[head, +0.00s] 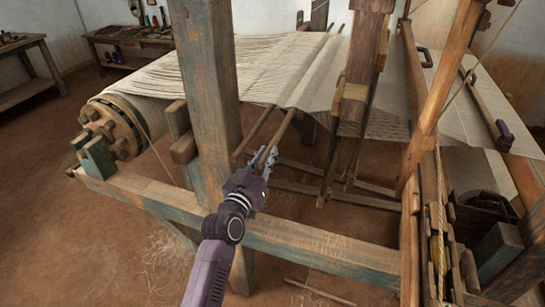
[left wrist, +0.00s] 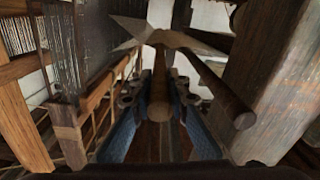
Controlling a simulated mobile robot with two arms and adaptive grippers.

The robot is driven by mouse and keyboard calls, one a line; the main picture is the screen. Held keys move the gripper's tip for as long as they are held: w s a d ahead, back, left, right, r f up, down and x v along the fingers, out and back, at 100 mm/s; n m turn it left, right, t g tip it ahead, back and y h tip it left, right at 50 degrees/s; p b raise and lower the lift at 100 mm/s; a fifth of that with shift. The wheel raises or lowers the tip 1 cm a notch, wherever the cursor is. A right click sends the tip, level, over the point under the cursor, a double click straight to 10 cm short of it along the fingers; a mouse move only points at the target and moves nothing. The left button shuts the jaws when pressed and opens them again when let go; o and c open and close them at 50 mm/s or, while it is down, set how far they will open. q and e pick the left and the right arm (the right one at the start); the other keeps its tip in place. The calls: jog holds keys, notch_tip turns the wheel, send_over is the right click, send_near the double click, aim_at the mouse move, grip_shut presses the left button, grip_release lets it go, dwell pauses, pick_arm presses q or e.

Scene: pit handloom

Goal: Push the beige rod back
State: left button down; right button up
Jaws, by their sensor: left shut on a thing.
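The beige rod (head: 281,127) is a thin, light-brown stick slanting out of the sheet of pale warp threads (head: 268,62), with its near end low by the front beam. My left gripper (head: 266,158) is shut on this rod near its near end. In the left wrist view the rod (left wrist: 159,92) runs away between the two blue fingers (left wrist: 159,110), its round end towards the camera. A second, similar rod (head: 255,132) lies to its left in the head view; it shows on the right in the left wrist view (left wrist: 215,82). My right gripper is not in view.
A thick wooden post (head: 207,85) stands just left of my left gripper. The front beam (head: 305,240) runs below my arm. A hanging wooden frame (head: 357,90) is to the right. A toothed warp roller (head: 112,125) is at the left. Open floor lies in front.

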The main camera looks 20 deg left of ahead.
pick_arm(q)
jog(key=a, duration=0.3)
jog(key=c, duration=1.8)
grip_release()
jog(key=shift+a, duration=0.2)
jog(key=shift+c, duration=0.2)
jog(key=shift+r, duration=0.1)
jog(key=shift+d, duration=0.1)
